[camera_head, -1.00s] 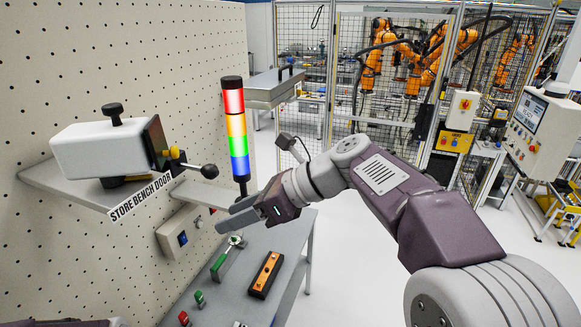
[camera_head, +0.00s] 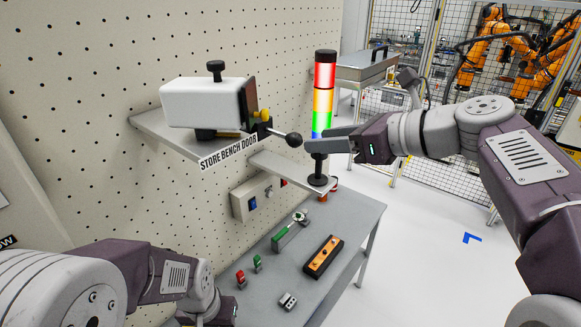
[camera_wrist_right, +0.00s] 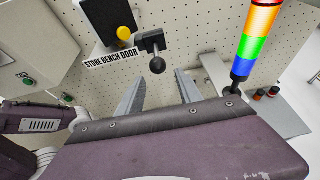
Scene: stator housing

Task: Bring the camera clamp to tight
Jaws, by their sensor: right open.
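A white box camera (camera_head: 203,103) sits on a wall shelf marked STORE BENCH DOOR. From under its dark front face a clamp lever (camera_head: 275,132) sticks out to the right, ending in a black ball knob (camera_head: 294,139); the knob also shows in the right wrist view (camera_wrist_right: 157,66). My right gripper (camera_head: 314,138) is open, its fingers pointing at the knob from the right. In the wrist view the knob appears between and beyond the two fingertips (camera_wrist_right: 160,75); I see no contact. My left arm shows at the lower left; its fingers are not visible.
A signal tower (camera_head: 324,85) stands just behind my right fingers. Below, a grey bench (camera_head: 350,225) carries a green-handled tool (camera_head: 290,231), an orange-topped block (camera_head: 323,257) and small parts. A pegboard wall (camera_head: 90,120) is behind the shelf. Open floor lies right.

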